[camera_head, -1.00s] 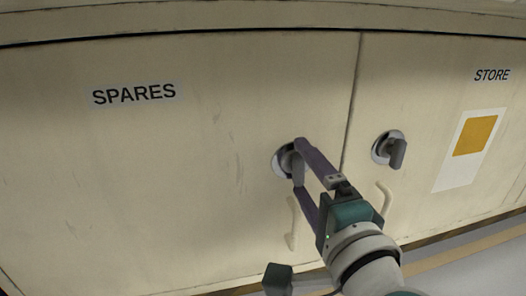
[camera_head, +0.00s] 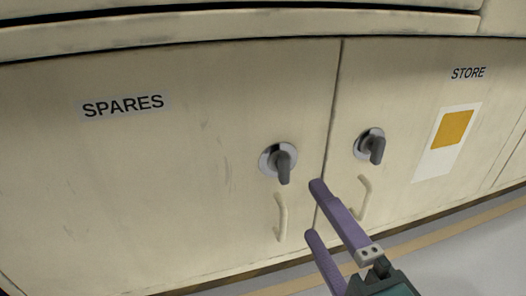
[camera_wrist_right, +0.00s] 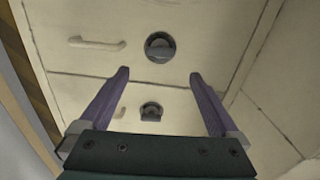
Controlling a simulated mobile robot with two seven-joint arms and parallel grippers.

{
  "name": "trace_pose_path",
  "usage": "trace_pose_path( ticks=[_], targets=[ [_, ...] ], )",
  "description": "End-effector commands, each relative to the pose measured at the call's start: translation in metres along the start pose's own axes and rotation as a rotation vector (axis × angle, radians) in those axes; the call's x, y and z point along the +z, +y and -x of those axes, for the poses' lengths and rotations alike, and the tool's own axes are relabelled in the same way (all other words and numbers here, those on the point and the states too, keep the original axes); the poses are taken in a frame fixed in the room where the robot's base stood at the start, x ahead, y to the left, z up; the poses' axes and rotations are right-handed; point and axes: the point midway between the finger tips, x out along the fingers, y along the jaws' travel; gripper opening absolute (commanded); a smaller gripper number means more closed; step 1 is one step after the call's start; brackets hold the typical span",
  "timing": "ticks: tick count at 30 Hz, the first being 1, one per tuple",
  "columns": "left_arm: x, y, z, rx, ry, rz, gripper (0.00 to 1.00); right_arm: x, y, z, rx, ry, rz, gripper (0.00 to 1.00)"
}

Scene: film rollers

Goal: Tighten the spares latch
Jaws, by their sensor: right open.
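The spares latch (camera_head: 278,161) is a grey lever on a round silver plate on the left door, labelled SPARES (camera_head: 123,107). Its lever points roughly downward. It also shows in the right wrist view (camera_wrist_right: 160,47), ahead of the fingertips. My right gripper (camera_head: 314,210), with purple fingers, is open and empty, in front of the door seam, to the lower right of the spares latch and apart from it. In the right wrist view its fingers (camera_wrist_right: 159,74) are spread wide. My left gripper is not in view.
A similar store latch (camera_head: 370,146) sits on the right door, marked STORE (camera_head: 468,73). Pale handles hang below the latches, one on the left door (camera_head: 281,217) and one on the right (camera_head: 364,197). A white and yellow card (camera_head: 447,143) is on the right door.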

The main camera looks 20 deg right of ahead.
Motion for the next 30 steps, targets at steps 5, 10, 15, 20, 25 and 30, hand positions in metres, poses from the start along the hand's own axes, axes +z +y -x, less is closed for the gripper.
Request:
trace_pose_path(
  ticks=[5,10,15,20,25,30],
  targets=[
    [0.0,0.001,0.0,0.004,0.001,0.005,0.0,0.0,0.001,0.002,0.0,-0.001,0.0,0.97],
    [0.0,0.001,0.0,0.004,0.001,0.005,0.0,0.001,0.0,0.002,0.001,-0.006,0.003,0.97],
    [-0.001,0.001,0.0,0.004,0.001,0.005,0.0,0.025,-0.006,0.001,0.028,-0.121,0.084,0.97],
    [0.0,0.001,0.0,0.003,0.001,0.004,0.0,0.065,-0.011,0.009,0.091,-0.354,0.307,0.97],
    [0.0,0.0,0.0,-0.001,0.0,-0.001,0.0,0.084,-0.004,0.031,0.185,-0.585,0.617,0.97],
    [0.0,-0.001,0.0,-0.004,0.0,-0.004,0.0,0.069,0.012,0.063,0.336,-0.773,0.938,0.97]
  ],
)
